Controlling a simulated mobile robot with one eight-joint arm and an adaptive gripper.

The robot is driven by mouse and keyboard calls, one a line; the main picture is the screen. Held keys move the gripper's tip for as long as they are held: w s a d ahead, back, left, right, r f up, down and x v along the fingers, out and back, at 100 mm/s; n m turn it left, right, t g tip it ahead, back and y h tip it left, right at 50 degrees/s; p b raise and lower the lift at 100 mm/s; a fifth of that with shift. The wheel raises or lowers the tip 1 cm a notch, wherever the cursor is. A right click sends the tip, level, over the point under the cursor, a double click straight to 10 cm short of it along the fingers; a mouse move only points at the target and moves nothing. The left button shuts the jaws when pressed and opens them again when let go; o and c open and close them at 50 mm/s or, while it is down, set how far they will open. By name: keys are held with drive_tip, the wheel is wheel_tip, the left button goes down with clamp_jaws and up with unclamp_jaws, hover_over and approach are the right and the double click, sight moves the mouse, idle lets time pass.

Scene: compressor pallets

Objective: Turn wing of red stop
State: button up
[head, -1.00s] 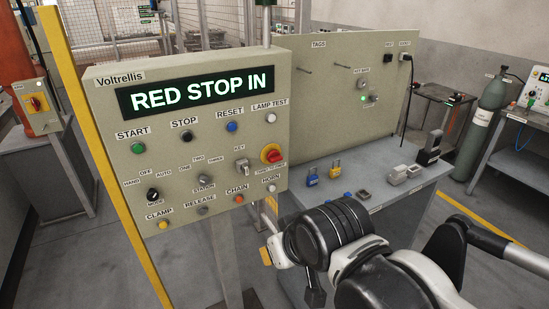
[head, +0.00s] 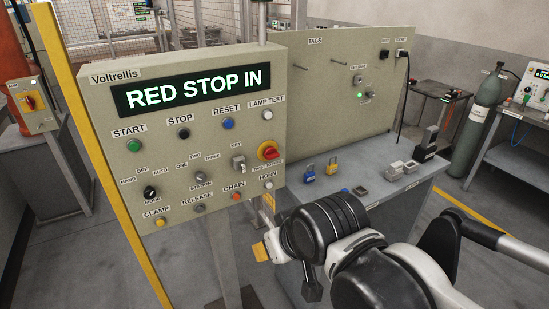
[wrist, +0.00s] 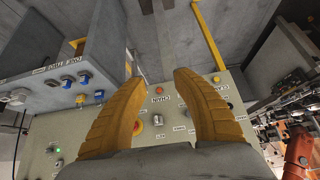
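The red stop (head: 268,151) is a red knob on a yellow round base, at the right side of the beige control panel (head: 110,105). The panel's display (head: 195,88) reads "RED STOP IN".
A key switch (head: 238,164), the HORN button (head: 269,184) and the CHAIN button (head: 236,197) sit close to the stop. A grey bench (head: 410,185) with padlocks stands behind at right. A yellow post (head: 95,150) runs along the panel's left side.

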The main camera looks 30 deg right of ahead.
drive_tip(key=o, duration=0.4)
drive_tip(key=w+d, duration=0.1)
drive_tip(key=w, duration=0.3)
drive_tip(key=w+d+r+t+y, duration=0.1)
drive_tip(key=w, duration=0.3)
drive_tip(key=w+d+r+t, duration=0.1)
drive_tip(key=w, duration=0.3)
drive_tip(key=shift+w+d+r+n, duration=0.1)
drive_tip(key=shift+w+d+n, duration=0.1)
drive_tip(key=shift+n, duration=0.1)
drive_tip(key=shift+o, duration=0.2)
drive_tip(key=t, duration=0.4)
approach(273, 155)
drive_tip(key=shift+h, duration=0.4)
drive_tip(key=b+x, duration=0.3)
drive_tip(key=x, duration=0.6)
drive_tip(key=shift+w+a, duration=0.1)
drive_tip(key=shift+a, duration=0.05)
drive_tip(key=c, duration=1.2)
